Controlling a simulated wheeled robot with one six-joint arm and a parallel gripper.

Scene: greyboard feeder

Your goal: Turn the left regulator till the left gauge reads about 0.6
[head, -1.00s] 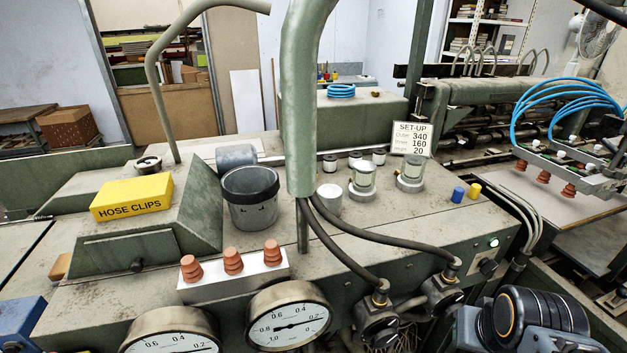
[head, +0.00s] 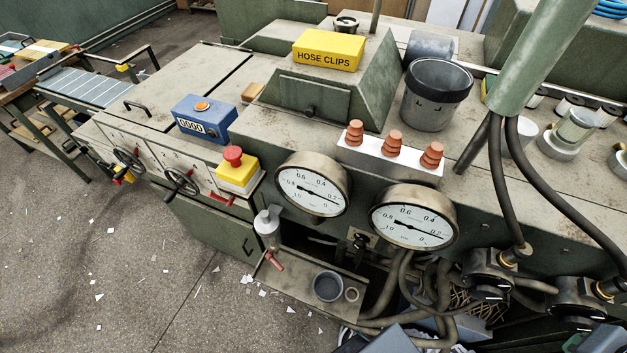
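The left gauge (head: 312,185) is a round white dial in a metal rim on the front of the machine. Its dark needle seems to slant to the lower right, but the exact reading is too small to tell. The right gauge (head: 412,217) sits beside it, its needle pointing right, near or below 0.2. The left regulator (head: 490,272) is a dark fitting at the lower right, with a black hose entering a brass collar on top. The right regulator (head: 583,298) is farther right with its own hose. My gripper is not in view.
A green pipe (head: 545,60) with hanging hoses stands above the regulators. Suction cups on a white block (head: 390,160) sit behind the gauges. A red stop button (head: 233,156) and a blue counter box (head: 205,122) are at left. Open floor (head: 130,260) lies front left.

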